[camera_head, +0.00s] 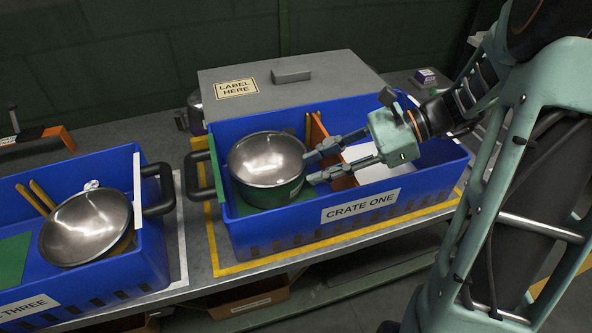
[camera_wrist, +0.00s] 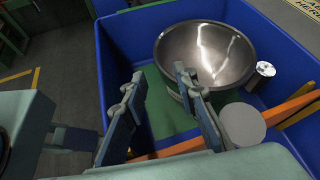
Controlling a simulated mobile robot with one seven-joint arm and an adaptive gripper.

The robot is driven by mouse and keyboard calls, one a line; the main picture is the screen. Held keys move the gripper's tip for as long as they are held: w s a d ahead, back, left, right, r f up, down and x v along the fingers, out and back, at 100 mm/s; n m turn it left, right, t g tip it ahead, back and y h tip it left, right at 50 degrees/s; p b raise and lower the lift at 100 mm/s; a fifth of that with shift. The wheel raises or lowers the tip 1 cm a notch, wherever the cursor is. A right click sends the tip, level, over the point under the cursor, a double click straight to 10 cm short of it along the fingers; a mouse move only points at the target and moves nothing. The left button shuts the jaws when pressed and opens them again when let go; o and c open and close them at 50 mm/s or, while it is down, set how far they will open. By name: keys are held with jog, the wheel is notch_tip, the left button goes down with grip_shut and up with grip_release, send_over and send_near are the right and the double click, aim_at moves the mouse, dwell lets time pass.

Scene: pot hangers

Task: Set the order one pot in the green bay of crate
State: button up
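A shiny metal pot (camera_head: 266,160) sits in the left bay of the blue crate labelled crate one (camera_head: 340,232), over a green floor (camera_head: 302,194). It looks roughly level with its rounded bowl top uppermost. In the wrist view the pot (camera_wrist: 207,52) is ahead of my fingers, with green floor (camera_wrist: 165,110) showing beside it. My gripper (camera_head: 311,169) reaches in from the right, beside the pot's right side. Its two fingers are apart with nothing between them; it also shows in the wrist view (camera_wrist: 158,80). Whether a finger touches the pot I cannot tell.
An orange divider (camera_head: 319,127) stands right of the pot, with a white-floored bay (camera_head: 372,160) beyond. A grey lidded box (camera_head: 305,83) labelled "label here" is behind the crate. Crate three (camera_head: 110,275), at left, holds another metal pot (camera_head: 85,226).

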jog(key=v, duration=0.3)
jog(key=shift+d+r, duration=0.15)
jog(key=shift+d, duration=0.2)
jog(key=shift+w+r, duration=0.1)
